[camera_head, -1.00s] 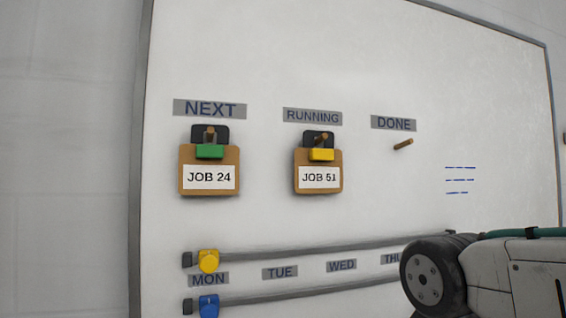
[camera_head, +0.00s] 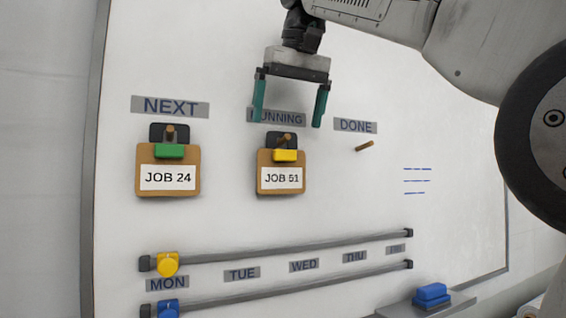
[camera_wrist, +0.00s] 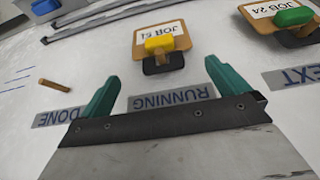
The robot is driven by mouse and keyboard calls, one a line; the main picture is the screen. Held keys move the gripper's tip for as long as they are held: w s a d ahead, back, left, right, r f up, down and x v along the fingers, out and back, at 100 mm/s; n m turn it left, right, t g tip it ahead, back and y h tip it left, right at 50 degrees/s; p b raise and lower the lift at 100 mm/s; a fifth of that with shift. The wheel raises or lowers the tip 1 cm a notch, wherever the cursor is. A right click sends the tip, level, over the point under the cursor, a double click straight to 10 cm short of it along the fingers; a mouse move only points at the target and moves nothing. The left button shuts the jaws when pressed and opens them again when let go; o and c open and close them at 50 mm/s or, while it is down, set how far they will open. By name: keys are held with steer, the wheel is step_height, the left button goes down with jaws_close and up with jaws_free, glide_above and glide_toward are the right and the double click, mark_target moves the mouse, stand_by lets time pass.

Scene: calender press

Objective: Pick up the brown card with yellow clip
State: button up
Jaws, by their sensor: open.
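The brown card with the yellow clip (camera_head: 281,178) hangs on a peg under the RUNNING label and reads JOB 51. Its yellow clip (camera_head: 285,155) sits at its top edge. In the wrist view the card (camera_wrist: 170,37) appears upside down, beyond the fingertips and roughly between them. My gripper (camera_head: 290,116) is open and empty, with its two teal fingers pointing down above the card, over the RUNNING label. In the wrist view my gripper (camera_wrist: 163,80) shows both fingers apart, with nothing between them but board and label.
A brown card with a green clip (camera_head: 168,178), JOB 24, hangs to the left under NEXT. A bare peg (camera_head: 365,146) sticks out under DONE. Below run two rails with a yellow slider (camera_head: 167,264) and a blue slider (camera_head: 168,308). A blue block (camera_head: 432,292) sits on a ledge.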

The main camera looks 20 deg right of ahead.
mark_target(283, 137)
steer(key=x, duration=0.6)
steer(key=shift+w+a+f, duration=0.15)
steer(key=shift+w+f, duration=0.1)
steer(key=shift+f, duration=0.05)
steer(key=c, duration=0.7)
